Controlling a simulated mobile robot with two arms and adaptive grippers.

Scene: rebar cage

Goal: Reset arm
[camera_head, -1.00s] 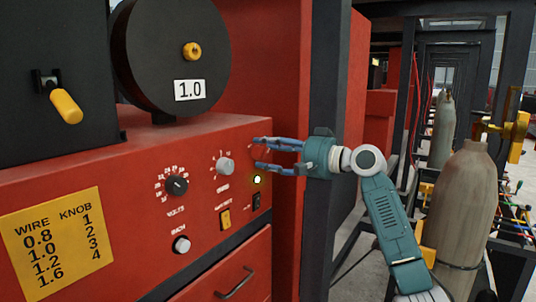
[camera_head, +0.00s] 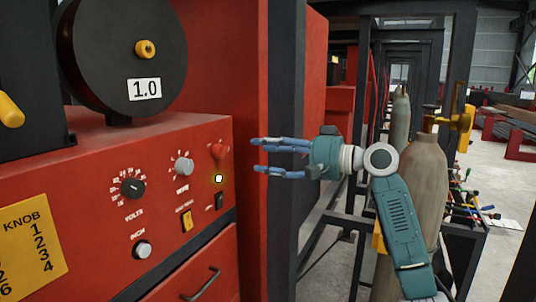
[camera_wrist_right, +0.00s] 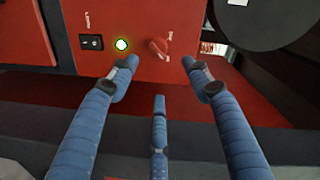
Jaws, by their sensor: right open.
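My right gripper (camera_head: 270,157) is open and empty, to the right of the red machine's control panel (camera_head: 100,215) in the head view. Its blue fingers point left, apart from the panel. In the right wrist view the fingers (camera_wrist_right: 158,90) are spread, with nothing between them. Beyond them are a red knob (camera_wrist_right: 160,48), a lit green lamp (camera_wrist_right: 122,45) and a black rocker switch (camera_wrist_right: 91,42). The red knob also shows in the head view (camera_head: 218,151). My left gripper is not in view.
A black wire spool labelled 1.0 (camera_head: 120,50) sits on the machine. The panel has a white-capped dial (camera_head: 183,166), a black dial (camera_head: 132,187) and a yellow chart (camera_head: 30,245). A dark post (camera_head: 285,120) stands behind my gripper. Gas cylinders (camera_head: 422,170) stand at the right.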

